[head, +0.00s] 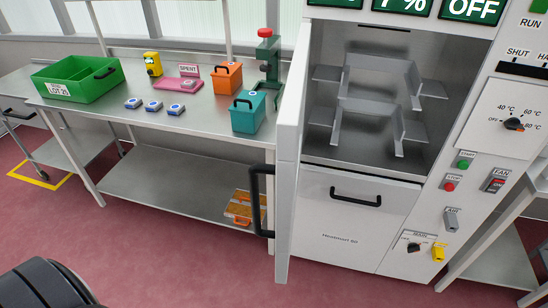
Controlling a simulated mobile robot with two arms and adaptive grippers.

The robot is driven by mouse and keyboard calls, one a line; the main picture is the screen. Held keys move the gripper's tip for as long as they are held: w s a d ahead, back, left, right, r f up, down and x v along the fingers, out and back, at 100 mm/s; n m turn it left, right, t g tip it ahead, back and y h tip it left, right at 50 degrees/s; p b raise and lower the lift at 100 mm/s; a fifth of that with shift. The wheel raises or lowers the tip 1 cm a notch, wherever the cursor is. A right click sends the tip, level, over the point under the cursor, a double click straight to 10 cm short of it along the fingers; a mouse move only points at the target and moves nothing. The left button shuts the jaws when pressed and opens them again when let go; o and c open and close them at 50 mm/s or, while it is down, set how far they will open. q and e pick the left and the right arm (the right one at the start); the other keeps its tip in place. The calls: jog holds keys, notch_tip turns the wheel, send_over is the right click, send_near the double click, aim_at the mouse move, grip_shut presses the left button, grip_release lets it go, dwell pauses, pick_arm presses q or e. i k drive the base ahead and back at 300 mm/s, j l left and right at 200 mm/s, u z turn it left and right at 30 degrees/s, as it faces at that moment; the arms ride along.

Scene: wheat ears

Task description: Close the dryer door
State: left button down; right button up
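The dryer (352,230) stands at the centre right, a light grey cabinet with an open chamber. Its door (291,125) is swung open at the left side of the chamber and shows nearly edge-on. The door's black handle (256,200) sticks out to the left, in front of the bench. Inside the chamber are grey metal racks (375,115), with no ears visible on them. Below is a lower front panel with its own black handle (355,197). Neither of my grippers is in view.
A steel bench (190,125) on the left bears a green crate (85,80), an orange bin (226,78), a teal bin (247,112) and a green-red device (268,62). Controls (513,124) line the dryer's right. Red floor (150,245) is clear in front.

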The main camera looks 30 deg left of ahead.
aim_at(290, 122)
jog(key=i+j, duration=0.1)
jog(key=j, duration=0.35)
jog(key=i+j, duration=0.15)
jog(key=j, duration=0.35)
jog(key=i+j+z, duration=0.1)
jog(key=j, duration=0.35)
